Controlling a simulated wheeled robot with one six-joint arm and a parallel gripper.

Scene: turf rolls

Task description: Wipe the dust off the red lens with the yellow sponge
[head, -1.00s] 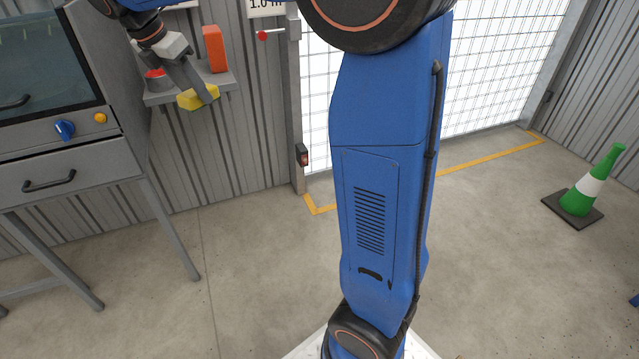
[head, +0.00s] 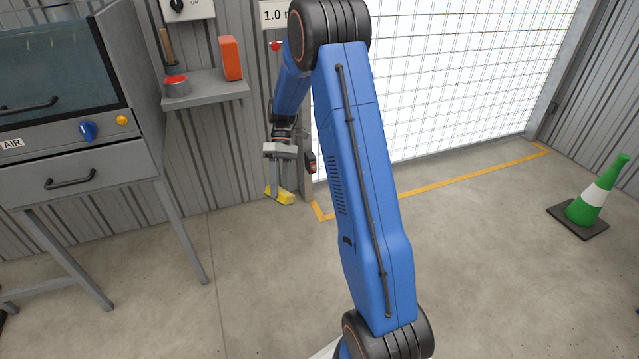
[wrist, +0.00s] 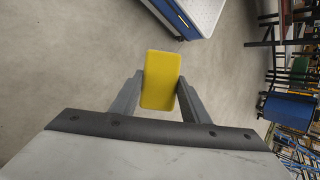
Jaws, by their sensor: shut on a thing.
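The yellow sponge (head: 281,197) is held between the fingertips of my gripper (head: 279,188), which points down beside the gate post. In the wrist view the sponge (wrist: 161,80) sits upright between the two fingers of my gripper (wrist: 160,92). A small dark box with a reddish face, apparently the red lens (head: 312,166), is on the post just right of my gripper and above the sponge. The sponge looks apart from it in the picture. Dust on it is too small to tell.
A grey wall shelf (head: 207,91) holds a red-topped tin (head: 176,86) and an orange block (head: 231,58). A grey cabinet (head: 80,164) stands at left. A mesh gate (head: 450,80) is behind my arm; a green-white cone (head: 597,192) is at right. The floor between is clear.

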